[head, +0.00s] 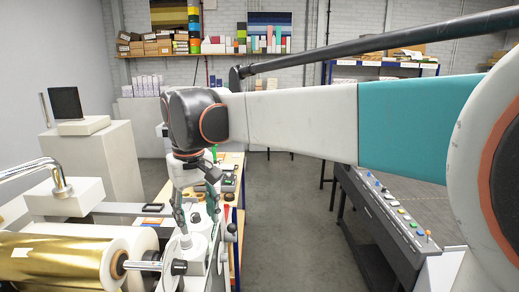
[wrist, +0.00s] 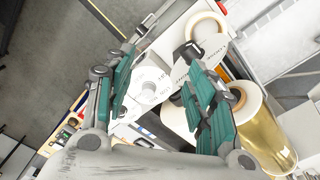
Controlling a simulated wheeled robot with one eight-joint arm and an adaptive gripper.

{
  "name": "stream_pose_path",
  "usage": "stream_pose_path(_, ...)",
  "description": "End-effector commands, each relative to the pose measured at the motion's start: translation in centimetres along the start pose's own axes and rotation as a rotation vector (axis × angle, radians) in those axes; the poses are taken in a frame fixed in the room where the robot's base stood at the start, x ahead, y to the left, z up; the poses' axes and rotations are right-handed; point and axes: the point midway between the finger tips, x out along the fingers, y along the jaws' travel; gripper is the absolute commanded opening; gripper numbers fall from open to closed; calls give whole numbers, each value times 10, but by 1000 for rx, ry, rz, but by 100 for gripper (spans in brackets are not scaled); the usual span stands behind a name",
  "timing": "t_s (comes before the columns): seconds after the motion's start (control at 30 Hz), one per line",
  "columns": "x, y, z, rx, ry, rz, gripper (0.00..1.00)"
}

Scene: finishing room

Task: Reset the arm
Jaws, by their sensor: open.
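My gripper (head: 192,216) hangs at the end of my arm, pointing down, left of the middle in the head view. It is beside the machine with the gold foil roll (head: 55,260), close to a white part with a handle. In the wrist view my gripper (wrist: 160,60) has its two teal-padded fingers spread wide, with nothing between them. Below the fingers in that view are white round parts of the machine and the gold roll (wrist: 264,140). My arm stretches across the head view from the right. I cannot tell whether the fingers touch the machine.
A wooden-topped bench (head: 232,165) with small items stands behind my gripper. A dark control panel (head: 383,215) with coloured knobs is at right. A white cabinet (head: 92,160) bears a monitor (head: 66,103) at left. The grey floor (head: 290,225) between bench and panel is clear.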

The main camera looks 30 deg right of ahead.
Motion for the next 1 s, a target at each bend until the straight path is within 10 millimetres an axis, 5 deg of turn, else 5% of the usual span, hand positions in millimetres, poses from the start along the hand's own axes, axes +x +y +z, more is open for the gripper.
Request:
stream_pose_path(0.37, 80, 0, 42, -2, 108, -10, 51)
stream_pose_path(1.0, 307, -2, 143, -4, 421, -29, 51)
